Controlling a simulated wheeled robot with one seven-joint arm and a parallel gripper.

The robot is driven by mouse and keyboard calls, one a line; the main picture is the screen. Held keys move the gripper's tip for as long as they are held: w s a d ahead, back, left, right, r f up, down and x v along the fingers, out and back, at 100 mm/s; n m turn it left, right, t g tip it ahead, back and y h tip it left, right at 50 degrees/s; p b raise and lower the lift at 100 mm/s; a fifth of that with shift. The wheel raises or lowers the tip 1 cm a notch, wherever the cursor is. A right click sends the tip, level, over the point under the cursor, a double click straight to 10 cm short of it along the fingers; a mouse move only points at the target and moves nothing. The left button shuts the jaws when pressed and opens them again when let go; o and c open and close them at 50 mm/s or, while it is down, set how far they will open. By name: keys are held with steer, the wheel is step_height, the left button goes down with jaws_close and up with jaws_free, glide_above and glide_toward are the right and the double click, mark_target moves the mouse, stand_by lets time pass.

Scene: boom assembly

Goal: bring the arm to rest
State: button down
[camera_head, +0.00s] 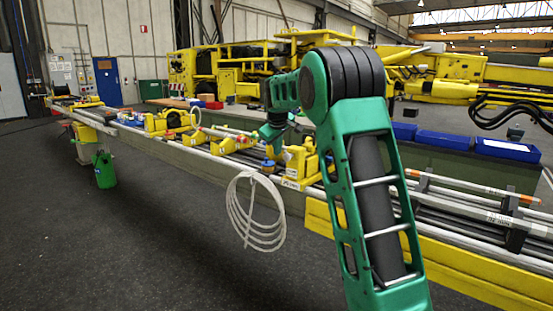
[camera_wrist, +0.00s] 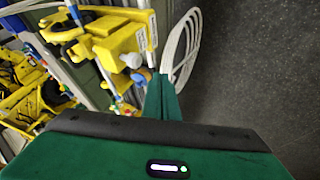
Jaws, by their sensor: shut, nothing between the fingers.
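My green arm rises in the right middle of the head view, bends at a dark joint near the top, and reaches left over the long workbench (camera_head: 210,150). My gripper (camera_head: 268,150) hangs down at the end of it, beside a yellow block-shaped part (camera_head: 300,163); its tips are hard to make out there. In the wrist view my gripper (camera_wrist: 162,98) shows as green fingers together, with nothing held. The yellow part (camera_wrist: 115,45) lies just beyond them, with a blue-and-pale knob near the fingertips. I cannot tell the exact gap.
A coil of white hose (camera_head: 255,212) hangs off the bench's front edge. Blue bins (camera_head: 507,149) stand behind on the right. Large yellow machinery (camera_head: 240,68) fills the back. A green can (camera_head: 104,169) stands at left. The dark floor in front is clear.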

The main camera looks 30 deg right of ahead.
steer(key=shift+v, duration=1.7)
steer(key=s+a+f+m+g+y, duration=0.1)
steer(key=s+f+m+g, duration=0.15)
steer(key=s, duration=1.05)
steer(key=s+a+f+m+g+y, duration=0.1)
steer(key=s+f+m, duration=0.15)
steer(key=s, duration=1.05)
steer(key=s+a+f+m+g, duration=0.1)
steer(key=s+a+f, duration=0.2)
steer(key=s, duration=0.6)
steer(key=s+a+f+m+y, duration=0.1)
steer(key=s+a+f, duration=0.2)
steer(key=s, duration=0.6)
steer(key=s+a+f+m+g+y, duration=0.1)
steer(key=s+a+f+m, duration=0.1)
steer(key=s+f, duration=0.3)
steer(key=s+a, duration=0.1)
steer(key=s, duration=0.3)
steer(key=shift+s+f+g, duration=0.3)
steer(key=shift+s+g, duration=0.05)
steer(key=shift+a, duration=0.15)
steer(key=shift+w+f, duration=0.25)
steer(key=shift+w, duration=0.4)
